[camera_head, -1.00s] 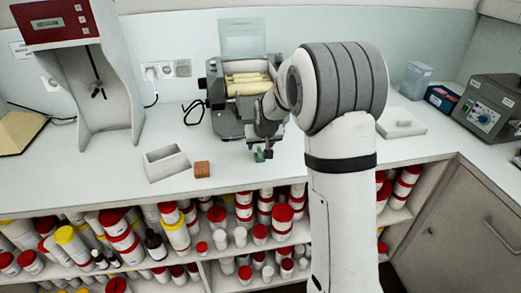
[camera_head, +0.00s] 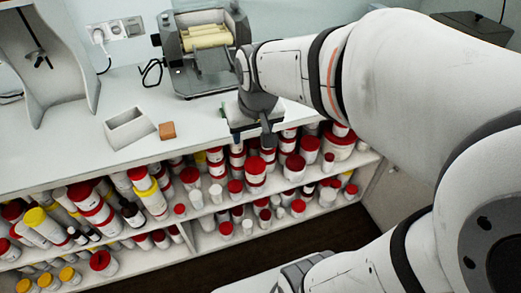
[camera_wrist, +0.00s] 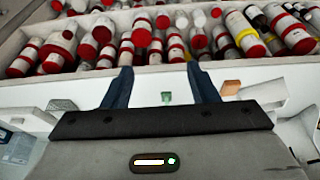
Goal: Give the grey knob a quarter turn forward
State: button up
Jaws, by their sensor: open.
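The grey mill (camera_head: 178,78) with pale rollers (camera_head: 207,37) stands at the back of the counter in the head view. I cannot clearly make out its grey knob there; my arm covers part of the mill's right side. My gripper (camera_head: 252,138) points down near the counter's front edge, in front of the mill and apart from it. In the wrist view my gripper (camera_wrist: 160,70) has its two dark fingers spread, with nothing held. A small green piece (camera_wrist: 166,97) shows between them, on the counter behind.
A white open trough (camera_head: 130,127) and a brown block (camera_head: 167,130) stand on the counter left of my gripper. A grey stand (camera_head: 85,85) is at the back left. Shelves of red-lidded jars (camera_head: 255,170) lie below the counter edge.

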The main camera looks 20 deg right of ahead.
jog(key=s+f, duration=0.1)
jog(key=s, duration=0.8)
jog(key=shift+d+f+g, duration=0.15)
jog(key=shift+f+g, duration=0.15)
jog(key=shift+g, duration=0.1)
jog(key=shift+s, duration=0.1)
jog(key=shift+c, duration=0.3)
